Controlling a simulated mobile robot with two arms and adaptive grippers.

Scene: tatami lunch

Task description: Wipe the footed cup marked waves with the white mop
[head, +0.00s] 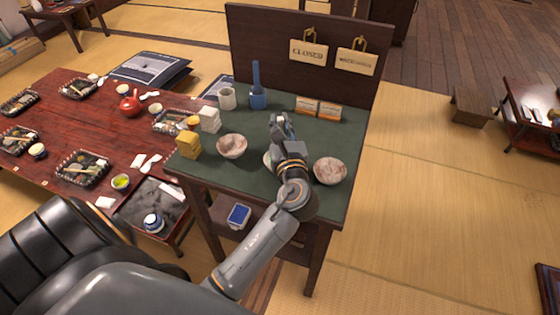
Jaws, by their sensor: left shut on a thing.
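My left gripper (281,121) is over the green-topped table, behind two bowls, with its arm reaching in from below. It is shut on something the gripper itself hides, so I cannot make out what. No white mop shows clearly. A small blue-and-white cup (153,222) sits on the low dark tray at the left, well away from the gripper. Its marking is too small to read, so I cannot tell whether it is the waves cup. My right gripper is not in view.
The green-topped table (225,180) holds a speckled bowl (231,147), another bowl (330,171), a pale grey cup (227,98), a blue holder with a blue handle (258,98), yellow blocks (188,146) and white blocks (209,119). A dark board rises along its back edge.

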